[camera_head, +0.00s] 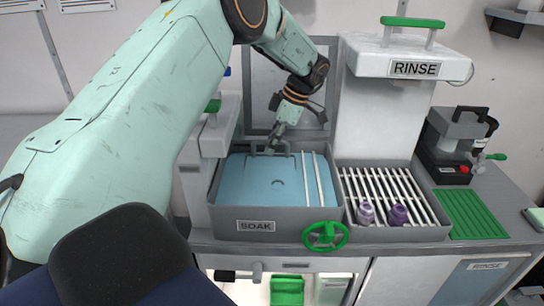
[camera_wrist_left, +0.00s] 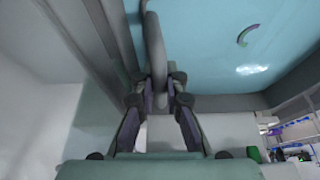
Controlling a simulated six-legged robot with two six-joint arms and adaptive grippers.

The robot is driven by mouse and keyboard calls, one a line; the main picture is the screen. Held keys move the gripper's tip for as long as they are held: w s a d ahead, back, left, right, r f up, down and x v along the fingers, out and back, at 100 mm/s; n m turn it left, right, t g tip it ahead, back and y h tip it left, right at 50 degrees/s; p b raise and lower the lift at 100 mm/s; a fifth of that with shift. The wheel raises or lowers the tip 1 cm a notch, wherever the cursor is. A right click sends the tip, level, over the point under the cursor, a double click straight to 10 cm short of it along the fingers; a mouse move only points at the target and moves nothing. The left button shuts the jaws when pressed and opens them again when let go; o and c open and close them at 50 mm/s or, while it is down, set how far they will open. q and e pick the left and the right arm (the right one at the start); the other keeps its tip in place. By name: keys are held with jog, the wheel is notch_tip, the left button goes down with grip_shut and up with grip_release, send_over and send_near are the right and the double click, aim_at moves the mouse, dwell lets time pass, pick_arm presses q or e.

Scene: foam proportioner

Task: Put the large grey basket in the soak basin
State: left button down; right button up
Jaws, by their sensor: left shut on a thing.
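The soak basin (camera_head: 300,224) is a grey tub with a SOAK label, left of centre in the head view. A flat blue surface fills most of it, and its blue inside (camera_wrist_left: 215,50) shows in the wrist view. My left gripper (camera_head: 274,143) is at the basin's back edge, shut on a grey bar handle (camera_head: 257,150). In the wrist view the fingers (camera_wrist_left: 160,88) close around this curved grey bar (camera_wrist_left: 154,40). I cannot tell whether the handle belongs to the large grey basket; no basket body is clearly visible. My right gripper is not in view.
Pale rails (camera_head: 318,180) cross the basin's right side. A rinse grate (camera_head: 375,190) with two purple items (camera_head: 397,214) adjoins it on the right, under the RINSE tower (camera_head: 385,115). A green valve wheel (camera_head: 325,236) juts from the front. A green mat (camera_head: 472,213) lies farther right.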

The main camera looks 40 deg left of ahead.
aim_at(272, 170)
pick_arm(q)
jog(key=shift+s+d+f, duration=0.1)
jog(key=shift+d+f, duration=0.05)
jog(key=shift+f, duration=0.35)
jog(key=shift+s+d+f, duration=0.1)
jog(key=shift+f, duration=0.4)
jog(key=shift+s+f, duration=0.15)
jog(key=shift+f, duration=0.15)
jog(key=c, duration=1.7)
grip_release()
jog(key=shift+w+a+f, duration=0.15)
jog(key=shift+w+f, duration=0.1)
jog(key=shift+w, duration=0.05)
jog(key=shift+s+d+r, duration=0.2)
jog(key=shift+r, duration=0.2)
jog(key=shift+w+p+v, duration=0.1)
jog(key=shift+p+v, duration=0.1)
jog(key=shift+v, duration=2.65)
jog(key=shift+w+p+v, duration=0.15)
jog(key=shift+p+v, duration=0.05)
jog(key=shift+v, duration=2.65)
jog(key=shift+s, duration=0.15)
